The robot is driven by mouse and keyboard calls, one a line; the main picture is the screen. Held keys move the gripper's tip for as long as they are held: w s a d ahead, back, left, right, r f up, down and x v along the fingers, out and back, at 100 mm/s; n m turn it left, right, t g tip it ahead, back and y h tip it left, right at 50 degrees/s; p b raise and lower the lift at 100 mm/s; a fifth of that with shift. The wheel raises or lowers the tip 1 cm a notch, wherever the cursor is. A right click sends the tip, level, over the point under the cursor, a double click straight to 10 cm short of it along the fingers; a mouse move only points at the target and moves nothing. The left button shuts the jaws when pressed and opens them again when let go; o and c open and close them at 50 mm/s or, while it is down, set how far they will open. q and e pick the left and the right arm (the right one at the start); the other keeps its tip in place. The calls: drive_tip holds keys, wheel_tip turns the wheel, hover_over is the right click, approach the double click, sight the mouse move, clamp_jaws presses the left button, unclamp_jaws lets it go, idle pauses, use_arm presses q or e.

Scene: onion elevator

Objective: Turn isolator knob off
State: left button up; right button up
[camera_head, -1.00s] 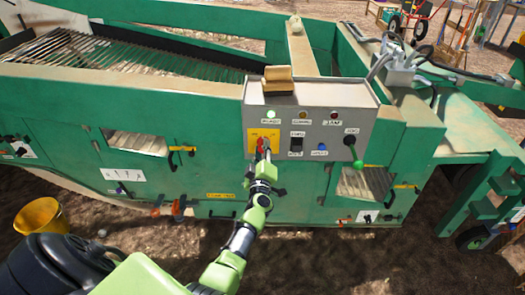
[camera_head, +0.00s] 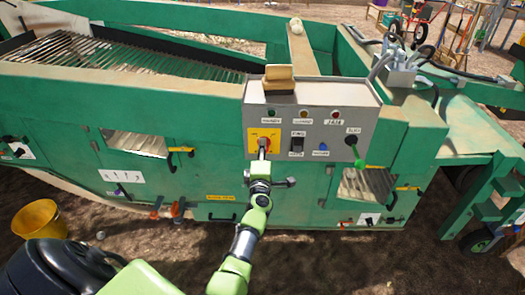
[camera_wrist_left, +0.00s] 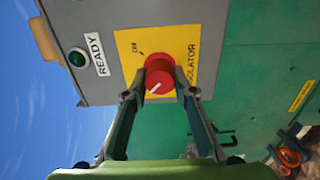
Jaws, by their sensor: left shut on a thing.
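The red isolator knob (camera_wrist_left: 159,74) sits on a yellow plate (camera_wrist_left: 130,40) on the grey control box (camera_head: 340,120). Its white mark points to the lower left in the left wrist view, away from the ON label. My left gripper (camera_head: 263,151) is shut on the knob, with one finger on each side of it; it also shows in the left wrist view (camera_wrist_left: 163,95). In the head view the gripper partly hides the knob. The READY lamp (camera_wrist_left: 77,57) beside the plate looks dark green. My right gripper is not in view.
A wooden block (camera_head: 279,74) lies on top. The green machine (camera_head: 210,120) fills the background. A yellow bucket (camera_head: 40,219) stands on the ground at left.

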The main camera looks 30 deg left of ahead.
use_arm(q)
drive_tip(key=shift+f, duration=0.1)
idle(0.3)
drive_tip(key=o, duration=1.1)
